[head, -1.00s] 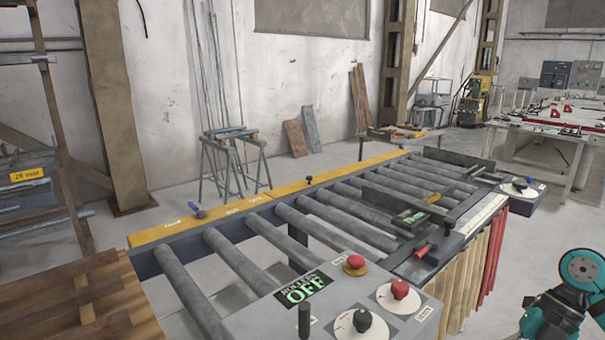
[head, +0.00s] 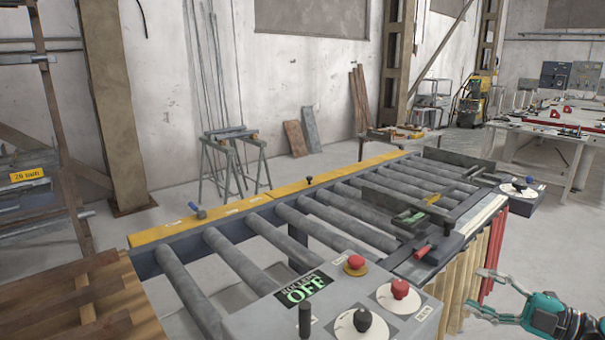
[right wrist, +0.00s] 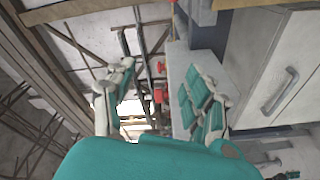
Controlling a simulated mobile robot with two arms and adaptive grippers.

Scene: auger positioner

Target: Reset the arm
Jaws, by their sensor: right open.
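A roller table (head: 190,287) runs from the front to the back right. I cannot tell which part the task calls the arm. My right gripper (head: 476,288) is open and empty, to the right of the table beside the hanging strips, its fingers pointing left. In the right wrist view its open fingers (right wrist: 162,78) have nothing between them in grip. My left gripper is out of view.
The front control panel (head: 250,325) has a "ROLLERS OFF" display (head: 303,289), red buttons (head: 400,289) and a black knob (head: 362,320). Yellow and red strips (head: 462,285) hang under the table's right side. A smaller knob panel (head: 520,196) stands at the far end. The floor at right is clear.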

